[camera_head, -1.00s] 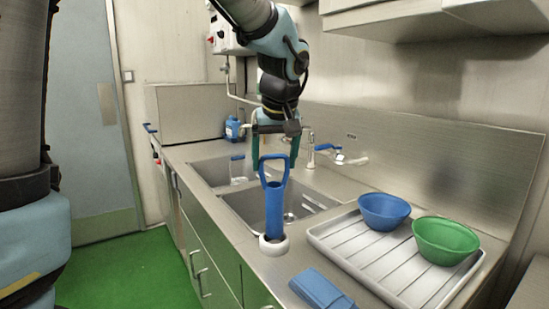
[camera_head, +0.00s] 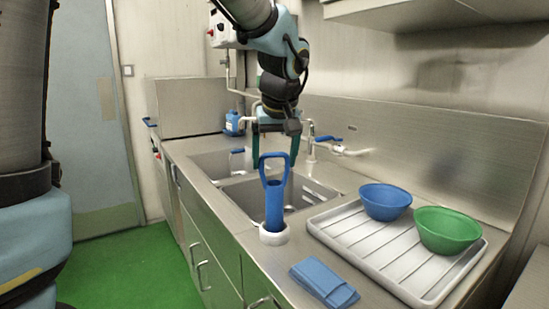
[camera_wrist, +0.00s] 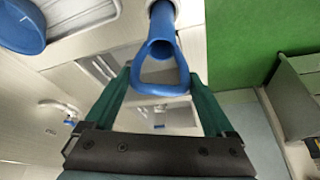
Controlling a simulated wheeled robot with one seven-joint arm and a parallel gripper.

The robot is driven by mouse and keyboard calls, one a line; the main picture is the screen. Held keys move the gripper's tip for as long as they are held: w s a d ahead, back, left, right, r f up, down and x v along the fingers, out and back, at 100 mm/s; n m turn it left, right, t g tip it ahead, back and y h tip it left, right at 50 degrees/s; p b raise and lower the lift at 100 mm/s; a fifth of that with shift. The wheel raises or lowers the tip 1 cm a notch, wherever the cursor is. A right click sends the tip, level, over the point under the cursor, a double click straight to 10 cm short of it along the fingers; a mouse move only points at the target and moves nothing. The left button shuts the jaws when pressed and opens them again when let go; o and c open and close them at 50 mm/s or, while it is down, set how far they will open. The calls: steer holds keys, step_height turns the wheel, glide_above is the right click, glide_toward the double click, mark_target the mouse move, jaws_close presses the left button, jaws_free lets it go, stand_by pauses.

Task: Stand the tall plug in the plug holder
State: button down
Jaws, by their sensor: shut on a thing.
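The tall plug (camera_head: 275,205) is a blue tube with an open blue loop handle. It stands about upright, its lower end inside the white ring of the plug holder (camera_head: 274,238) on the counter's front edge. In the wrist view the plug (camera_wrist: 163,22) runs away from me toward the top edge. My gripper (camera_head: 275,164) is above the tube with its two green fingers at either side of the loop handle, shut on it. The gripper (camera_wrist: 163,78) also shows this in the wrist view. The ring hides the tube's bottom, so I cannot tell whether it is fully seated.
A double sink (camera_head: 235,182) lies behind the plug, with a blue-handled tap (camera_head: 325,138) at the wall. To the right are a white ribbed tray (camera_head: 350,250), a blue bowl (camera_head: 385,203) and a green bowl (camera_head: 446,232). A folded blue cloth (camera_head: 324,284) lies in front.

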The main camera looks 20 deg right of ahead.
steer(key=shift+s+a+f+b, duration=0.1)
steer(key=shift+f+b, duration=0.55)
steer(key=shift+f, duration=0.2)
steer(key=shift+c, duration=0.8)
jaws_free()
steer(key=shift+o, duration=0.7)
steer(key=shift+f, duration=0.15)
steer(key=shift+r, duration=0.2)
steer(key=shift+r, duration=0.2)
steer(key=b+v, duration=0.1)
steer(key=v, duration=0.9)
steer(key=shift+s+r, duration=0.1)
steer(key=shift+r, duration=0.05)
steer(key=shift+s, duration=0.15)
